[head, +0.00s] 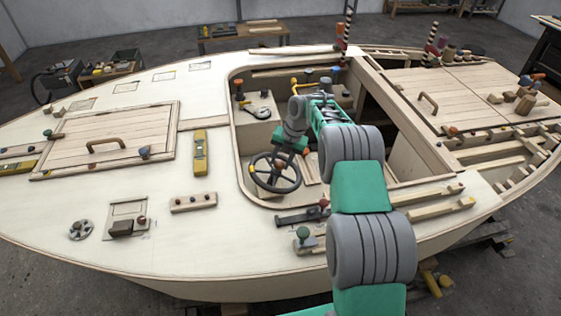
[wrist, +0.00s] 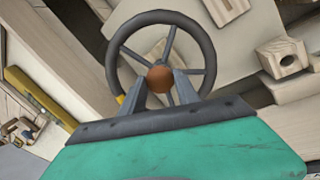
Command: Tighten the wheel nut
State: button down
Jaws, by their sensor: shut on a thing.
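The dark steering wheel (head: 275,173) with several spokes stands in the cockpit of the plywood hull. It also shows in the wrist view (wrist: 122,50). A brown, rounded wheel nut (wrist: 161,79) sits at the hub. My gripper (wrist: 160,84) has its two grey fingers on either side of the nut and is shut on it. In the head view my gripper (head: 283,158) reaches down to the hub from the right, and the nut is too small to make out there. A wrench (head: 258,112) lies on the cockpit ledge behind the wheel.
The cockpit rim (head: 236,130) surrounds the wheel closely. A yellow spirit level (head: 200,152) lies on the deck to the left. A dark clamp (head: 302,214) lies on the near deck. A wooden block with a hole (wrist: 283,57) is right of the wheel in the wrist view.

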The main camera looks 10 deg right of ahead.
jog(key=shift+f+m+b, duration=0.15)
jog(key=shift+m+b, duration=0.6)
jog(key=shift+m, duration=0.15)
jog(key=m+b, duration=0.1)
jog(key=m, duration=0.1)
jog(key=shift+m, duration=0.3)
jog(key=m, duration=0.2)
jog(key=shift+w+a+r+m+g+h, duration=0.1)
jog(key=shift+r+m+g+h, duration=0.1)
jog(key=shift+m+g+h, duration=0.15)
jog(key=m+p, duration=0.1)
jog(key=m, duration=0.2)
jog(key=shift+r+m+p, duration=0.1)
jog(key=shift+m+p, duration=0.25)
jog(key=shift+p, duration=0.05)
jog(key=m+p, duration=0.2)
jog(key=m, duration=0.1)
jog(key=shift+w+r+g, duration=0.1)
jog(key=shift+g, duration=0.25)
jog(key=m+p, duration=0.3)
jog(key=m, duration=0.1)
jog(key=shift+p, duration=0.4)
jog(key=shift+w+m+g+p, duration=0.1)
jog(key=shift+m+g+p, duration=0.3)
jog(key=shift+m+p, duration=1.65)
jog(key=shift+m, duration=0.25)
